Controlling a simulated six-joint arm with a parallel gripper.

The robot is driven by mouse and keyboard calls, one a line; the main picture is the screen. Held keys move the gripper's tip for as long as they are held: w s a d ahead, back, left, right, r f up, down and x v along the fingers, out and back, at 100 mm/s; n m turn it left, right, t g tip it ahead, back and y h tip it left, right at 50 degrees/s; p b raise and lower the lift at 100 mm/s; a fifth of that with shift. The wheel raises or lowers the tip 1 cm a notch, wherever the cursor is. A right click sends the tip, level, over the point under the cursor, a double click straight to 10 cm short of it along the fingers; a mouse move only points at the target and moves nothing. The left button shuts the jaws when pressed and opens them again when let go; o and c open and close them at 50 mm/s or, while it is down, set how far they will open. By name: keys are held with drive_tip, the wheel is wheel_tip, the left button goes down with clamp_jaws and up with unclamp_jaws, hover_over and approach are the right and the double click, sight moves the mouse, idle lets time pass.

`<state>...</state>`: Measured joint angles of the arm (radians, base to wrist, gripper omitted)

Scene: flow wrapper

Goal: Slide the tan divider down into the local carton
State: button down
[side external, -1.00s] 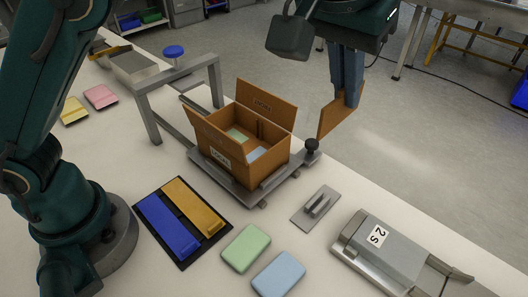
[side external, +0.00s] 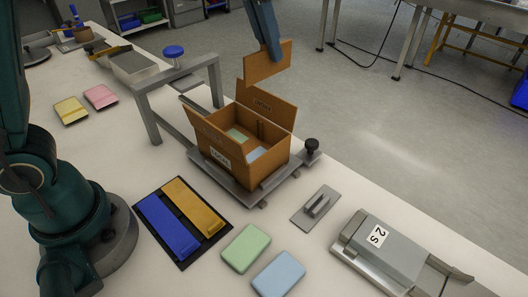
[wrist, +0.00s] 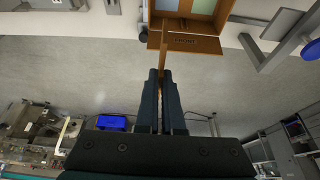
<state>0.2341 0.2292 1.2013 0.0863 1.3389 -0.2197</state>
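The local carton (side external: 242,165) is an open tan box with raised flaps, standing on a grey platform; a green and a pale blue pouch lie inside, on either side of an inner wall. The tan divider (side external: 258,66) is a flat upright panel, in the air and appearing above the carton's back flap in the side view. My gripper (side external: 274,54) is shut on the divider's upper part. In the wrist view the divider (wrist: 164,48) shows nearly edge-on between the fingers (wrist: 166,72), with the carton flap (wrist: 188,43) beyond it.
A grey frame (side external: 178,76) with a blue knob stands close left of the carton. A black knob (side external: 312,146) is at the platform's right corner. Green (side external: 246,248) and blue (side external: 278,274) pouches lie in front, beside a black tray (side external: 182,256).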

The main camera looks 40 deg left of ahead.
drive_tip(key=s+a, duration=0.2)
drive_tip(key=a, duration=0.3)
wheel_tip(320, 180, down, 10)
idle(0.5)
drive_tip(key=shift+f, duration=0.2)
idle(1.1)
drive_tip(key=shift+f, duration=0.6)
drive_tip(key=shift+f, duration=0.25)
drive_tip(key=shift+f, duration=0.5)
drive_tip(key=shift+f, duration=0.25)
drive_tip(key=shift+f, duration=0.45)
